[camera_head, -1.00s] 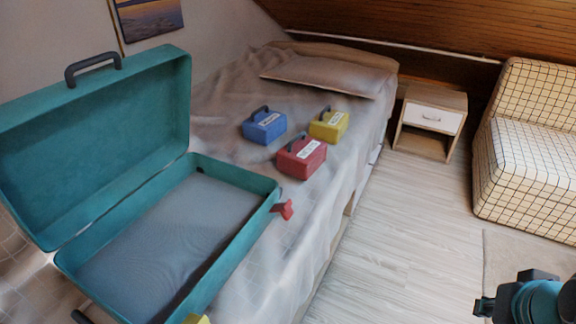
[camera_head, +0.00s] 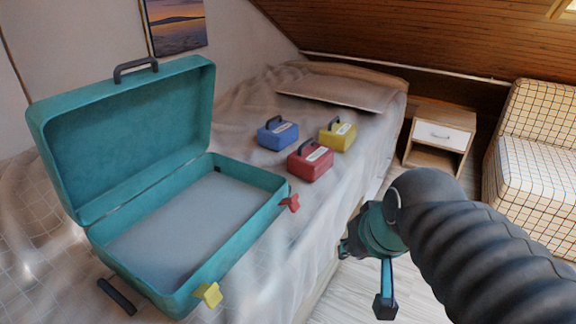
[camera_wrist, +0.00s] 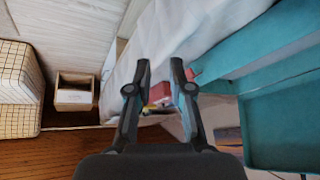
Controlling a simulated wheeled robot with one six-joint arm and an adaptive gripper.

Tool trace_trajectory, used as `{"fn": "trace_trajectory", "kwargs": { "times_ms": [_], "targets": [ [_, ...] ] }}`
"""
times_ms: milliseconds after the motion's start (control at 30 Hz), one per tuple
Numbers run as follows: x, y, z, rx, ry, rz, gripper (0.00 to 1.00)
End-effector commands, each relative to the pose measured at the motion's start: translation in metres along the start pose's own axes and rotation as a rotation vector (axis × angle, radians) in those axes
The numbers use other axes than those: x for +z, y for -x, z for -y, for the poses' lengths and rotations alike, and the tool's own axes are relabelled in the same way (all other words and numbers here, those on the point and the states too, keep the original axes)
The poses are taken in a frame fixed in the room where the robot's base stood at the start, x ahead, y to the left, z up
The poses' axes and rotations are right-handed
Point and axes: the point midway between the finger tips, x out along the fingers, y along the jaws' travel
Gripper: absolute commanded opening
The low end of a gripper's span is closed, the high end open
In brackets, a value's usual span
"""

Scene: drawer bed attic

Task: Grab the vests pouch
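Three pouches with dark handles and white labels lie on the bed: a blue one (camera_head: 277,136), a red one (camera_head: 308,164) and a yellow one (camera_head: 338,137). The label writing is too small to read, so I cannot tell which is the vests pouch. My gripper (camera_head: 364,276) is in front of the bed's right side, nearer the camera than the pouches and touching none. In the wrist view my gripper (camera_wrist: 160,64) has its two fingers apart and nothing held. The red pouch (camera_wrist: 160,92) shows farther off between them, partly hidden.
An open teal suitcase (camera_head: 250,179), empty, lies on the bed (camera_head: 270,245) at left, with red and yellow latches on its rim. A nightstand (camera_head: 440,135) and a checked armchair (camera_head: 535,160) stand at right.

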Motion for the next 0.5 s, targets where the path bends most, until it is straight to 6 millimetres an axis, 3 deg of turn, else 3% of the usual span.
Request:
{"fn": "trace_trajectory", "kwargs": {
  "times_ms": [267,500],
  "targets": [
    [-0.116,-0.047,0.021,-0.183,-0.292,-0.068,0.2],
    [-0.225,-0.101,0.015,-0.334,-0.567,-0.147,0.2]
  ]
}}
